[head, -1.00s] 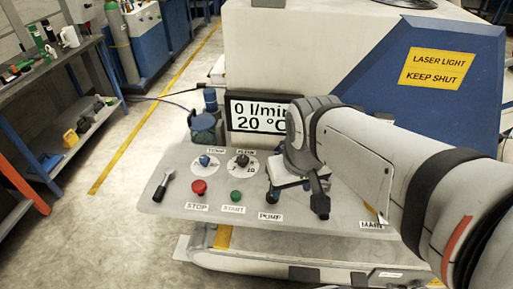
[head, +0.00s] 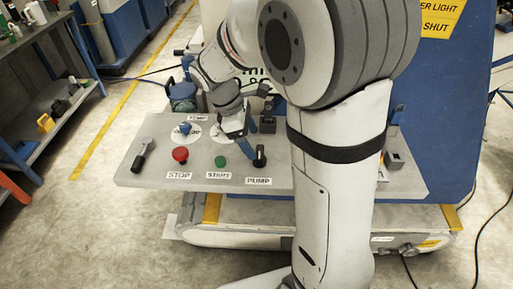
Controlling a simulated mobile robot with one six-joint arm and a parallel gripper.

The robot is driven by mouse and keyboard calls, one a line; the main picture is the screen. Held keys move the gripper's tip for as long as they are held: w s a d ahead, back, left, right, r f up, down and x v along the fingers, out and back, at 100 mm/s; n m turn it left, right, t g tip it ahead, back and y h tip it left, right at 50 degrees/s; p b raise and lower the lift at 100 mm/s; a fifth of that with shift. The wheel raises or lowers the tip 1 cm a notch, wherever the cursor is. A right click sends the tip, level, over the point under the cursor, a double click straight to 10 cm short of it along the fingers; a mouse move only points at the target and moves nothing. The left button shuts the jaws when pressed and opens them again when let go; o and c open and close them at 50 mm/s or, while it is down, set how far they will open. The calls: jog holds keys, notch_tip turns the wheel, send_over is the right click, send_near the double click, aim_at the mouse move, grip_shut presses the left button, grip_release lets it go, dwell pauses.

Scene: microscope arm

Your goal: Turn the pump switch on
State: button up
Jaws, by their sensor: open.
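The pump switch (head: 260,157) is a small black lever on the grey control panel (head: 200,182). It stands just above the PUMP label (head: 258,181) and appears to point up. My gripper (head: 256,128) is open over the panel, just behind and above the switch. One finger reaches down close to the switch's upper left. I cannot tell whether it touches the switch. The gripper looks empty.
The green START button (head: 220,162) and red STOP button (head: 180,155) lie left of the switch. A black lever (head: 142,155) is at the panel's left end. My arm covers the display's middle and the panel's right part.

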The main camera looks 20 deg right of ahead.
aim_at(258, 151)
jog(key=x, duration=0.5)
jog(key=c, duration=1)
